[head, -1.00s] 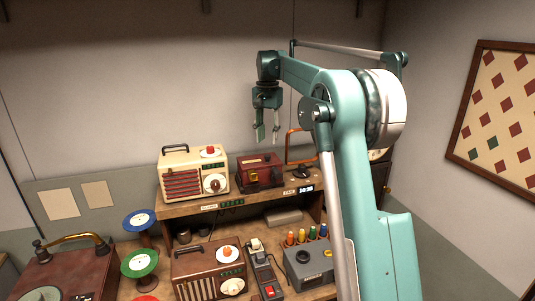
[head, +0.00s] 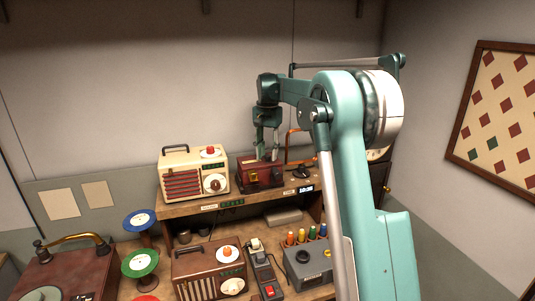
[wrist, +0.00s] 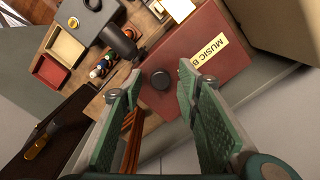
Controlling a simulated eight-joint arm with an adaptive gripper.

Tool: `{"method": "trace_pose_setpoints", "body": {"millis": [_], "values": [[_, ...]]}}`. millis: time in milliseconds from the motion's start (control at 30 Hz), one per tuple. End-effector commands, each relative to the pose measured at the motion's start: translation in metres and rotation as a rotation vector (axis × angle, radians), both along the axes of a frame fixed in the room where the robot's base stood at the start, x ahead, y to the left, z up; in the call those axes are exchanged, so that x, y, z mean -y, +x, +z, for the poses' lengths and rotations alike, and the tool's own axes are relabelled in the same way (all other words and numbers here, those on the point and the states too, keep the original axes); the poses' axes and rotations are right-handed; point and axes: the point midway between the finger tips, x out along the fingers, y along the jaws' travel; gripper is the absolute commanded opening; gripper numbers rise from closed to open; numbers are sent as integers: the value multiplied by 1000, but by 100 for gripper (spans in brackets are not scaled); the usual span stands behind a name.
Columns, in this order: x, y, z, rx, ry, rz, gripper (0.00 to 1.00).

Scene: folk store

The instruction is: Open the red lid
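The red music box (head: 263,177) stands on the upper shelf, to the right of the cream radio. Its red lid (wrist: 185,50) is shut and carries a cream label reading "MUSIC B", partly cut off or hidden. A round dark knob (wrist: 160,79) sits on the lid. My gripper (head: 267,156) points down over the lid from above. In the wrist view my gripper (wrist: 158,88) is open, with the knob showing between its two green fingertips. I cannot tell whether the fingers touch the lid.
The cream radio (head: 194,172) stands close on the left. An orange hooped frame (head: 290,143) is behind my gripper at the right. A dark object (wrist: 119,41) lies near the box in the wrist view. A brown radio (head: 208,268) and several coloured spools (head: 301,236) are below.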

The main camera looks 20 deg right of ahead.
Motion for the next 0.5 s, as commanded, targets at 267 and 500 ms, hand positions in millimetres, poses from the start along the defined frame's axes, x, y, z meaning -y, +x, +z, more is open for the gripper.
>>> {"method": "trace_pose_setpoints", "body": {"millis": [267, 500], "values": [[0, 0, 0, 0, 0, 0, 26], [0, 0, 0, 0, 0, 0, 0]]}}
